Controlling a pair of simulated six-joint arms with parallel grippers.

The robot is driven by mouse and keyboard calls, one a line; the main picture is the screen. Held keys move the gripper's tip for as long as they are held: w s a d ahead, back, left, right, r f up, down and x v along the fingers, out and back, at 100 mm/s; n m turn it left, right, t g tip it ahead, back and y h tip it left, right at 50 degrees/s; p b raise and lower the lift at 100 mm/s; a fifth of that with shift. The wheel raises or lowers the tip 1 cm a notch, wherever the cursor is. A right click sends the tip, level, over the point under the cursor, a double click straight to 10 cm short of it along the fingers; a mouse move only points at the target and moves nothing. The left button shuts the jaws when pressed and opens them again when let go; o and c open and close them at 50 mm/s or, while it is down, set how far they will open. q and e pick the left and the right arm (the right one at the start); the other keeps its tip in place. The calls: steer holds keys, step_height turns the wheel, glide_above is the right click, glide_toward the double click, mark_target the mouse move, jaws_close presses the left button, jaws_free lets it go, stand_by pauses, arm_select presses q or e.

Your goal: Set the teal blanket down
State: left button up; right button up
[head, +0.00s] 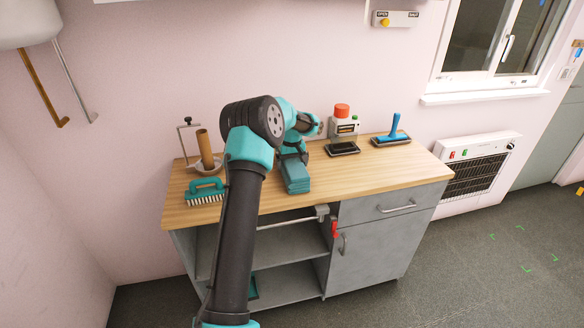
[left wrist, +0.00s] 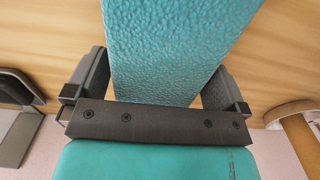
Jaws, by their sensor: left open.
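The teal blanket (head: 296,182) is a folded, textured block lying on the wooden top of the grey cabinet (head: 345,163), near its front edge. My left gripper (head: 293,152) is over the blanket's back part, reaching down from above. In the left wrist view the blanket (left wrist: 175,45) lies between the two dark fingers of the left gripper (left wrist: 155,80). The fingers are open, with a narrow gap visible at the blanket's sides. The blanket's back end is partly hidden by the gripper. My right gripper is not in view.
A teal brush (head: 205,192) and a brown roll on a stand (head: 205,150) are to the left. A red-capped dispenser (head: 343,125) and a blue-handled tool (head: 392,133) stand to the right. The right front of the top is clear.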

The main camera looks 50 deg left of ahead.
mark_target(292, 160)
arm_select(q)
step_height(292, 160, up, 10)
steer(key=shift+r, duration=0.1)
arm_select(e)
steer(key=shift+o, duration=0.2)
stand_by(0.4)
